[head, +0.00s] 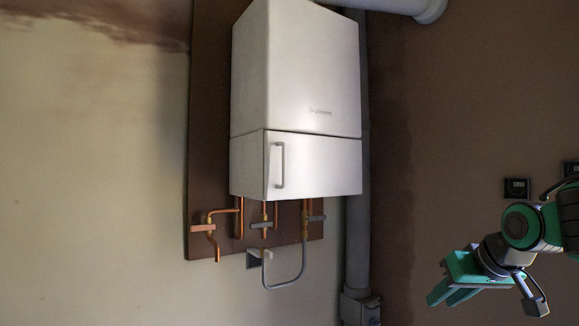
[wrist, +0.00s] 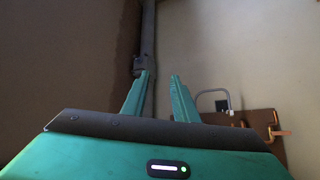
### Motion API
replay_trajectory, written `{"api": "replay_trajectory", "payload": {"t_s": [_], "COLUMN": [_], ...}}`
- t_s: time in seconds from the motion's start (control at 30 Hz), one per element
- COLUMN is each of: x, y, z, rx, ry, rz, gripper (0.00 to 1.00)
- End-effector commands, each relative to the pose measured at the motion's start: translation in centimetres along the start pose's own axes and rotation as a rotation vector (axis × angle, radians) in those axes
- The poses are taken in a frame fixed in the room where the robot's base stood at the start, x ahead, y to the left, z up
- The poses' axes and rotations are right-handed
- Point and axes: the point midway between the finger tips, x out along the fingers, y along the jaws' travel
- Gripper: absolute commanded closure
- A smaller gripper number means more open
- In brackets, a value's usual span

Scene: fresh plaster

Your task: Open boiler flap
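The white boiler (head: 297,75) hangs on a brown board on the wall. Its flap (head: 320,166) is the lower front panel, and it is shut. A grey bar handle (head: 279,165) stands upright near the flap's left edge. My gripper (head: 438,298) is at the lower right in the head view, well apart from the boiler and lower than the flap. In the wrist view my gripper (wrist: 160,82) has its two green fingers spread, with nothing between them. The boiler and flap do not show in the wrist view.
Copper pipes with valves (head: 213,228) and a grey looped hose (head: 302,270) hang below the boiler. A grey vertical pipe (head: 358,240) runs down beside it, between boiler and gripper. Dark wall sockets (head: 517,188) are at the right. Space before the flap looks clear.

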Motion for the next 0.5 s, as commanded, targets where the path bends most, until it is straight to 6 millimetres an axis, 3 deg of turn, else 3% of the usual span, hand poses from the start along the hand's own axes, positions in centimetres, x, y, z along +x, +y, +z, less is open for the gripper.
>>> {"api": "replay_trajectory", "payload": {"t_s": [0.03, 0.1, 0.2, 0.33, 0.4, 0.5], "x": [-0.1, -0.9, -3.3, -7.3, -9.1, -11.0], "y": [-3.1, -7.8, -14.5, -21.7, -24.4, -26.7], "z": [-4.7, -10.3, -16.7, -21.9, -23.4, -24.6], "rx": [-0.065, -0.147, -0.242, -0.324, -0.351, -0.373], "ry": [0.096, 0.229, 0.399, 0.571, 0.634, 0.690], "rz": [-0.066, -0.167, -0.314, -0.483, -0.552, -0.616], "gripper": [0.73, 0.73, 0.73, 0.73, 0.73, 0.73]}}
